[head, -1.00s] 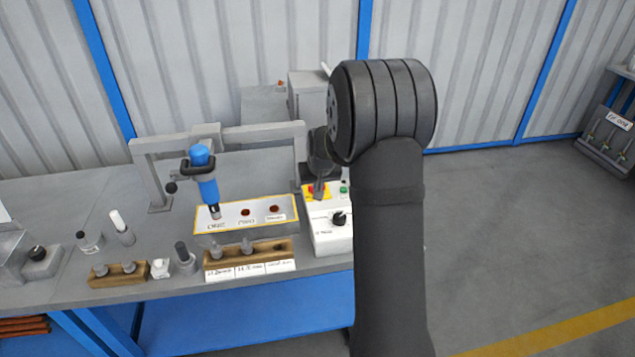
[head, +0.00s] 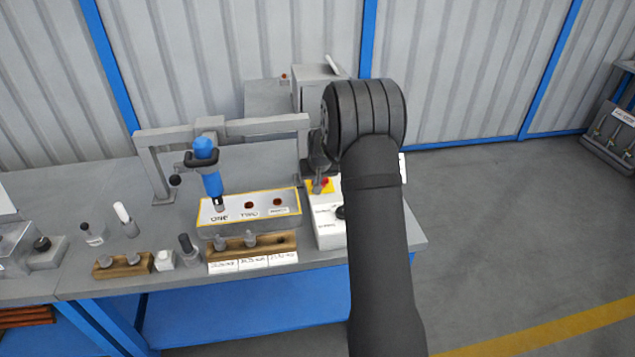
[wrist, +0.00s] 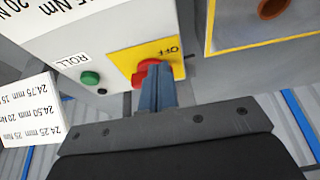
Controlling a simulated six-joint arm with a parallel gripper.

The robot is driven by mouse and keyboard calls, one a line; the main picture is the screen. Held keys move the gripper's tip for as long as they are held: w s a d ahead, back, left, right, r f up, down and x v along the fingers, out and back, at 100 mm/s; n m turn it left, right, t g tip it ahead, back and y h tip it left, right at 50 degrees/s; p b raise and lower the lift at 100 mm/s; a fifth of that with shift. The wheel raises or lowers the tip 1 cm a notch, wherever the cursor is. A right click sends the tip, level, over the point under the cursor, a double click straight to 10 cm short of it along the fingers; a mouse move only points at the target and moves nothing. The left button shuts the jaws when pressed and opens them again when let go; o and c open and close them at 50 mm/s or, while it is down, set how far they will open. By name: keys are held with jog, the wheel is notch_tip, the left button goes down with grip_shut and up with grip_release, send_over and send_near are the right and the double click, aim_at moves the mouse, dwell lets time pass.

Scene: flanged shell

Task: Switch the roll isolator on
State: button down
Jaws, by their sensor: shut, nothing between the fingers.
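The roll isolator is a red knob (wrist: 138,78) on a yellow plate (wrist: 120,56) marked OFF, on the white control box (wrist: 65,35) in the wrist view. In the head view the red knob (head: 325,182) and yellow plate (head: 316,188) show small at the box's back end. My gripper (wrist: 156,72) is shut and empty. Its fingertips overlap the knob in the wrist view and hide part of it; I cannot tell whether they touch. The knob's exact angle is unclear. In the head view my gripper (head: 319,172) is small and dark, just behind the knob.
A green button (wrist: 91,77) sits beside the plate near the ROLL label. A yellow-edged block with holes (head: 247,222) stands left of the box, with a blue tool (head: 208,170) over it under a grey frame (head: 152,170). A white card (wrist: 28,112) is near.

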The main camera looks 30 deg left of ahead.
jog(key=shift+s+a+m+t+h, duration=0.1)
jog(key=shift+a+m+t+h, duration=0.25)
jog(key=shift+m, duration=0.95)
jog(key=shift+a+m+h, duration=0.3)
jog(key=shift+m+h, duration=0.05)
jog(key=shift+m, duration=0.45)
jog(key=m, duration=0.2)
jog(key=a+m+h, duration=0.1)
jog(key=m, duration=0.1)
jog(key=m+h, duration=0.1)
jog(key=m, duration=0.1)
jog(key=shift+w+a+t, duration=0.25)
jog(key=shift+w+a, duration=0.05)
jog(key=shift+a, duration=0.05)
jog(key=m+h, duration=0.1)
jog(key=m, duration=0.1)
jog(key=w+m, duration=0.1)
jog(key=m, duration=0.1)
jog(key=a+m+g+h, duration=0.1)
jog(key=m, duration=0.1)
jog(key=shift+w+h, duration=0.2)
jog(key=shift+h, duration=0.1)
jog(key=shift+d, duration=0.1)
